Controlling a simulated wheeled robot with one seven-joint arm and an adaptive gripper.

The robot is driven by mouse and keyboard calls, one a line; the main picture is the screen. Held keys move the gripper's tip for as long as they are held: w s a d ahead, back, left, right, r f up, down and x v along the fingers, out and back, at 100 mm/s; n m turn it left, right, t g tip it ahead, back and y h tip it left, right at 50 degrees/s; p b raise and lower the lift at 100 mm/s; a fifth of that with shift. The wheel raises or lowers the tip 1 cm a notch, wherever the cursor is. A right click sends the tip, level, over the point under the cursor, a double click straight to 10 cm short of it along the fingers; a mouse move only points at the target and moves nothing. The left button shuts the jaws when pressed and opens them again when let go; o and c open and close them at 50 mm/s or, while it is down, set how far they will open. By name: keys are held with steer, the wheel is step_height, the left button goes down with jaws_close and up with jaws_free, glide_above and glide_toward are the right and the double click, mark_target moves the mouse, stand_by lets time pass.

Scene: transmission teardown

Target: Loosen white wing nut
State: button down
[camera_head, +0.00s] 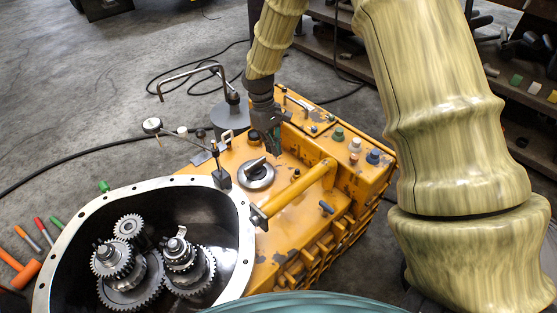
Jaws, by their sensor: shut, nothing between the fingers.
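My gripper (275,148) points down over the top of the yellow transmission housing (290,215), with its fingers closed and nothing held. A small white part (227,136), possibly the white wing nut, shows left of my gripper at the housing's far edge. It is too small for me to make out wings. A white-topped knob (355,146) stands on the right part of the housing, apart from my gripper.
Green (338,134) and blue (373,156) knobs stand near the white-topped one. A dial gauge (152,126) on a stand rises at the left. The open bell housing with gears (125,265) is in front. Cables cross the floor. Shelves stand at the right.

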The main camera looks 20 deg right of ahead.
steer(key=b+x, duration=0.2)
steer(key=x, duration=0.7)
steer(key=shift+s+f+b, duration=0.1)
steer(key=shift+f+b, duration=0.05)
steer(key=shift+b, duration=0.25)
steer(key=s, duration=0.1)
steer(key=s+d+b, duration=0.1)
steer(key=shift+s, duration=0.3)
steer(key=shift+s+d, duration=0.1)
steer(key=shift+s, duration=0.5)
steer(key=shift+r+p, duration=0.25)
steer(key=shift+p, duration=0.1)
